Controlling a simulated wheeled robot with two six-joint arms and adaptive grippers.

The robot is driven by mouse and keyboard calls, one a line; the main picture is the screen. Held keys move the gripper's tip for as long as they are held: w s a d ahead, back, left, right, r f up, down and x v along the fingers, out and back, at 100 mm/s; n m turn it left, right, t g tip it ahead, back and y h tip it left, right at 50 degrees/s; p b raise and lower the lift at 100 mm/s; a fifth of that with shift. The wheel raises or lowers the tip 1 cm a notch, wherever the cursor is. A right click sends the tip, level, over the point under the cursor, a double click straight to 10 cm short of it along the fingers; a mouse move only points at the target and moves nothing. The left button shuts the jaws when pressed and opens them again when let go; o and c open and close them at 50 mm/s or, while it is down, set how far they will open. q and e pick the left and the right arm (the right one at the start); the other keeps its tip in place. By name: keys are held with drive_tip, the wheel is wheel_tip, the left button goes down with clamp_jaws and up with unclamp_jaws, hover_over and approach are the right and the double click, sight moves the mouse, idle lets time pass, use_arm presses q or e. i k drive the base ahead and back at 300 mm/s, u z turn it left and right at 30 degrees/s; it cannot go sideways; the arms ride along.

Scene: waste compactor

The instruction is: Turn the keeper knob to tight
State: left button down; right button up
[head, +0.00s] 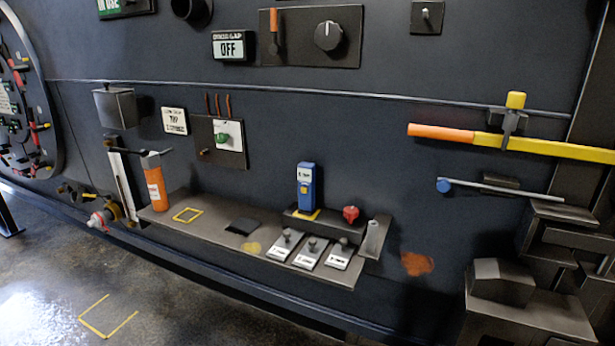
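No label that I can read says "keeper", so I cannot tell which knob it is. A round black knob (328,36) with a white pointer line sits on a dark panel at the top. A green knob (222,139) is on a white plate on a small panel at centre left. A red knob (350,214) is at the right part of the shelf. Several small dark knobs (312,243) stand on white labelled plates at the shelf's front. Neither of my grippers shows in the head view.
A narrow metal shelf (205,232) runs along the dark wall. It carries an orange cylinder (155,186) and a blue device (306,188). A yellow bar with an orange grip (442,133) is mounted at right. Blocky metal parts (525,310) fill the lower right. Open floor (60,265) lies at lower left.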

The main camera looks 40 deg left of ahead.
sight(351, 213)
drive_tip(key=z, duration=0.1)
drive_tip(key=i, duration=1.15)
drive_tip(key=u, duration=0.35)
